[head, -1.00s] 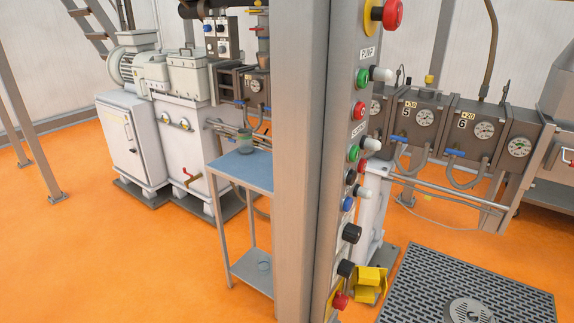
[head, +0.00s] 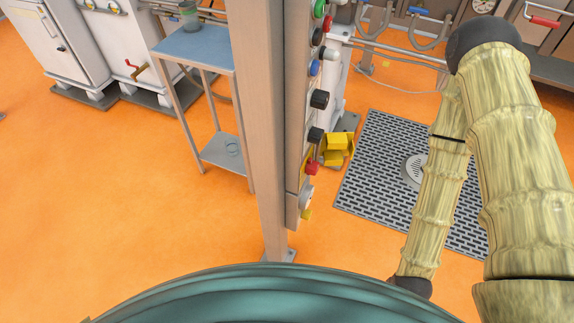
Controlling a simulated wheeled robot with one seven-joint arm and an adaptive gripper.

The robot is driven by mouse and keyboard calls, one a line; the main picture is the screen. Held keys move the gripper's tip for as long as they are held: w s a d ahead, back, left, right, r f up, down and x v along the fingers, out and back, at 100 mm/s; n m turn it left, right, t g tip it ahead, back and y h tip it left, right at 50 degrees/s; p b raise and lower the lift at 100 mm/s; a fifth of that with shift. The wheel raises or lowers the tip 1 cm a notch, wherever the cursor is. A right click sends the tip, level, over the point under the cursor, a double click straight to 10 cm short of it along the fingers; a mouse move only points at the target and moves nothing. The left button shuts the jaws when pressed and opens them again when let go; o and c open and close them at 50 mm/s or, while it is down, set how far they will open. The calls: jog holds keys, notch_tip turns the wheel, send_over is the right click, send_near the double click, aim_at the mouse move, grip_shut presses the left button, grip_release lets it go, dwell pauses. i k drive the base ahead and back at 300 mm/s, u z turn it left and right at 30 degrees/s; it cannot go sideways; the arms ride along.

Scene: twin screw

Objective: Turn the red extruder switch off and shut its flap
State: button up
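The red switch (head: 312,168) sits low on the narrow side face of the grey control post, below a column of buttons and knobs. A yellow part (head: 338,148), which looks like its flap standing open, juts out to the right just beside and above it. Whether the switch is on or off is too small to tell. My arm, in mottled yellow-green sleeves, rises at the right and bends down toward the lower middle. My gripper is not in view.
The control post (head: 257,110) stands close in front of me. A blue-topped stand (head: 195,48) with a small container is behind it at left. A dark floor grate (head: 385,165) lies right of the post, partly behind my arm. Orange floor at left is clear.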

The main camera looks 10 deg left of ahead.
aim_at(312, 166)
jog(key=u, duration=0.5)
jog(key=k, duration=0.7)
jog(key=u, duration=0.15)
